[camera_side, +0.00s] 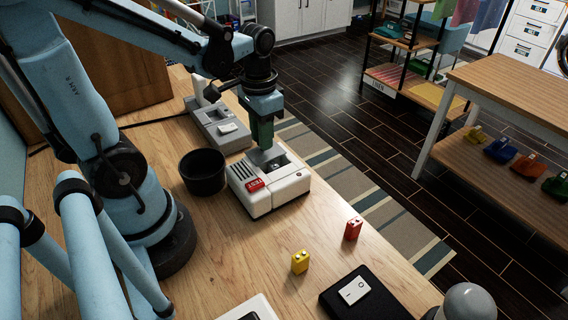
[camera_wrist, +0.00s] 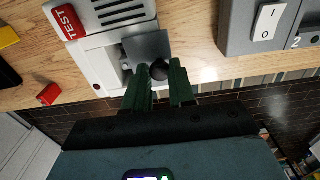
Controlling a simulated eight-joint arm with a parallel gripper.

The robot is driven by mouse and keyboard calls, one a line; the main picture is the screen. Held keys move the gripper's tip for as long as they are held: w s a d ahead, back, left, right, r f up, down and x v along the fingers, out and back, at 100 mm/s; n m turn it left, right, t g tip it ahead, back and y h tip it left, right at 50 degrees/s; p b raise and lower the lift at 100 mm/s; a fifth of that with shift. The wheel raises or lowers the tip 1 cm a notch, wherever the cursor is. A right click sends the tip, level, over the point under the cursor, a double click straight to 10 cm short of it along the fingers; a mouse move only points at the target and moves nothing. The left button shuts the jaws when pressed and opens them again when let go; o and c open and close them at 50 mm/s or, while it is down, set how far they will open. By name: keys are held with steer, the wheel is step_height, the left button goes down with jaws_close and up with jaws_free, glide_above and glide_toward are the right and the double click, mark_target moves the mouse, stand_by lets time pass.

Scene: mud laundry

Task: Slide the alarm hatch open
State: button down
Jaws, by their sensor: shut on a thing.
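The alarm is a white box (camera_side: 268,198) on the wooden table, with a speaker grille and a red TEST button (camera_side: 255,184); the alarm also shows in the wrist view (camera_wrist: 95,58). Its hatch is a grey plate (camera_wrist: 148,46) with a round dark knob (camera_wrist: 159,71). My gripper (camera_side: 264,146) reaches down onto the alarm from above. Its two green fingers stand either side of the knob in the wrist view and are shut on it. Beside the plate, part of a recessed opening (camera_wrist: 117,57) shows. The inside of the opening is mostly hidden.
A black round cup (camera_side: 203,173) stands left of the alarm. A grey switch box (camera_side: 217,124) is behind it. A yellow battery-like block (camera_side: 300,262) and a red one (camera_side: 353,229) stand in front, near a black switch plate (camera_side: 372,297). Bare table lies between them.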

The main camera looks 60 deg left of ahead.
steer(key=shift+a, duration=0.95)
stand_by(0.3)
steer(key=c, duration=1.2)
jaws_free()
steer(key=shift+r, duration=0.15)
steer(key=shift+r, duration=2.85)
steer(key=shift+w+d+r+t, duration=0.1)
steer(key=shift+w+d+t, duration=0.2)
steer(key=shift+d+t, duration=0.95)
steer(key=shift+w+d+f+t, duration=0.1)
steer(key=shift+w+d+t, duration=0.2)
steer(key=shift+d+t, duration=0.95)
steer(key=shift+w+d+r+t, duration=0.1)
steer(key=shift+w+d+t, duration=0.2)
steer(key=shift+d+t, duration=0.9)
